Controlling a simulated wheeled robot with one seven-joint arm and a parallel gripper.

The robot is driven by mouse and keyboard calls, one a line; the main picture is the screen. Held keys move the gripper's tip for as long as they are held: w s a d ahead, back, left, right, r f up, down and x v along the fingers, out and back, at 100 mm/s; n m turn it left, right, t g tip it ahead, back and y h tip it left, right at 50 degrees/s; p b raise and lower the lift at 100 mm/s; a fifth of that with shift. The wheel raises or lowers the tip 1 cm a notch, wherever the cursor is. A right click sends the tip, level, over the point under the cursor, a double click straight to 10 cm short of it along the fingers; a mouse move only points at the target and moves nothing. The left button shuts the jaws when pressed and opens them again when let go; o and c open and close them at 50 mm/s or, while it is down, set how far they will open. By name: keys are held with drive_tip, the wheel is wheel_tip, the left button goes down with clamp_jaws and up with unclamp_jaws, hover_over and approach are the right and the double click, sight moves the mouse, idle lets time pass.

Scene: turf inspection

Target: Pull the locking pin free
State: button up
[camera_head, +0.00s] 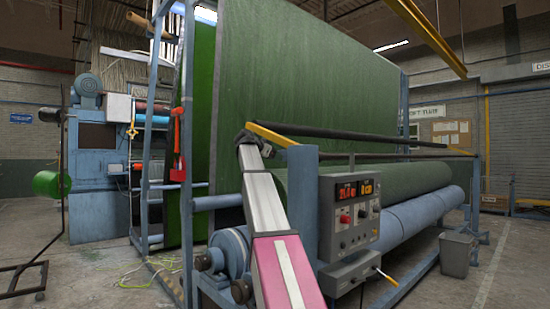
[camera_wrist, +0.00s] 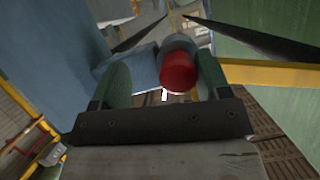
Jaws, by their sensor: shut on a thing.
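In the wrist view, the two green fingers of my gripper (camera_wrist: 164,82) stand on either side of a grey cylinder with a red end, which looks like the locking pin (camera_wrist: 179,72). My gripper is shut on this pin. The red end faces the camera and lies close to the right finger; the contact at the left finger is not clear. The pin's far end is hidden. In the head view, my pink and white arm reaches up in front of the turf machine, and its dark wrist hides my gripper and the pin.
A control box (camera_head: 349,215) with red displays stands right of my arm. A large green turf sheet (camera_head: 310,85) rises behind, above a blue roller (camera_head: 400,220). A yellow and black bar (camera_head: 350,138) crosses near my wrist. A grey bin (camera_head: 456,253) stands on the right floor.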

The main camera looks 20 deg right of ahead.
drive_tip(key=shift+s+d, duration=0.1)
drive_tip(key=shift+d, duration=0.1)
idle(0.6)
drive_tip(key=shift+a, duration=0.1)
drive_tip(key=v, duration=1.1)
drive_tip(key=s+a+f+n+g+y, duration=0.1)
drive_tip(key=a+f+n+y, duration=0.15)
drive_tip(key=f, duration=1.35)
drive_tip(key=s+a+f+n+y, duration=0.2)
drive_tip(key=f+n, duration=0.2)
drive_tip(key=f, duration=1.2)
drive_tip(key=s+a+f+n+g+y, duration=0.1)
drive_tip(key=a+f+n+y, duration=0.15)
drive_tip(key=f, duration=1.35)
drive_tip(key=s+a+f+n+g+y, duration=0.1)
drive_tip(key=s+a+f+n, duration=0.1)
drive_tip(key=s+f, duration=0.6)
drive_tip(key=s+a+f+n+g+y, duration=0.1)
drive_tip(key=s+a+f+n+y, duration=0.1)
drive_tip(key=s+f, duration=0.7)
drive_tip(key=s+a+f+n+g+y, duration=0.1)
drive_tip(key=s+a+f+n+y, duration=0.1)
drive_tip(key=s+f, duration=0.6)
wheel_tip(320, 180, down, 6)
drive_tip(key=shift+s+a+f+g, duration=0.1)
drive_tip(key=shift+s+a+g, duration=0.25)
drive_tip(key=shift+a, duration=0.4)
